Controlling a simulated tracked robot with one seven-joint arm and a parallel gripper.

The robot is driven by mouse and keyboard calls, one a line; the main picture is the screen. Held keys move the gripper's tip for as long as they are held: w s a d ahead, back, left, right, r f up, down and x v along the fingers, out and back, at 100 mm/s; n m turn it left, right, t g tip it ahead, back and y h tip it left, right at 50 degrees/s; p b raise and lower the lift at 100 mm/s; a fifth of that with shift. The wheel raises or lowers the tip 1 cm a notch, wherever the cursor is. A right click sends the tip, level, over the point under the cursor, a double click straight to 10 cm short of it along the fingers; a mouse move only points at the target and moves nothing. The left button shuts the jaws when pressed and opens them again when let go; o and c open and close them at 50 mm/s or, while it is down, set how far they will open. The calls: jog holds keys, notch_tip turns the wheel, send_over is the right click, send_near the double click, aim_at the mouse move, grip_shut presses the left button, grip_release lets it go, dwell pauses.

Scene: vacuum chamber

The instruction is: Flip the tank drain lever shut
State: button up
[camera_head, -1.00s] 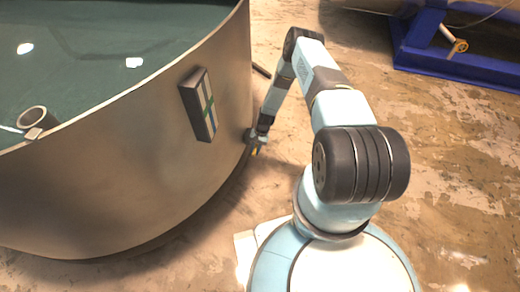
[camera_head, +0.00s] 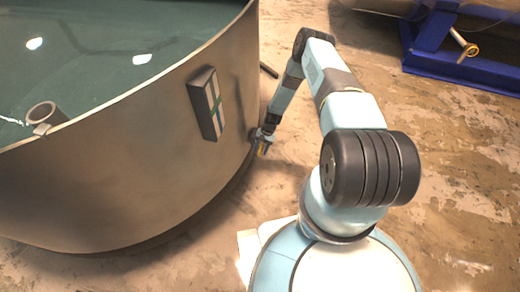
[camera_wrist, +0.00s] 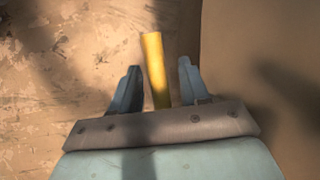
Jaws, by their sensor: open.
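The tank (camera_head: 130,170) is a large round metal vessel filled with water, at the left of the head view. A yellow lever (camera_wrist: 155,70) shows in the wrist view, standing between the two blue fingers of my gripper (camera_wrist: 158,82). The fingers are open, with a gap on each side of the lever. In the head view my gripper (camera_head: 262,141) is low beside the tank wall, with a small bit of yellow at it. The lever's base and any valve body are hidden behind my gripper.
A control box (camera_head: 207,104) with coloured stripes is fixed to the tank wall above my gripper. A short pipe (camera_head: 44,115) sits at the tank rim. A blue frame (camera_head: 455,60) stands at the back right. The stained floor (camera_head: 450,170) at the right is clear.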

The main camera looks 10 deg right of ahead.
jog(key=shift+r, duration=0.1)
jog(key=v, duration=1.3)
jog(key=shift+d+r, duration=0.15)
jog(key=shift+r, duration=0.05)
jog(key=shift+w+r, duration=0.1)
jog(key=shift+w, duration=0.05)
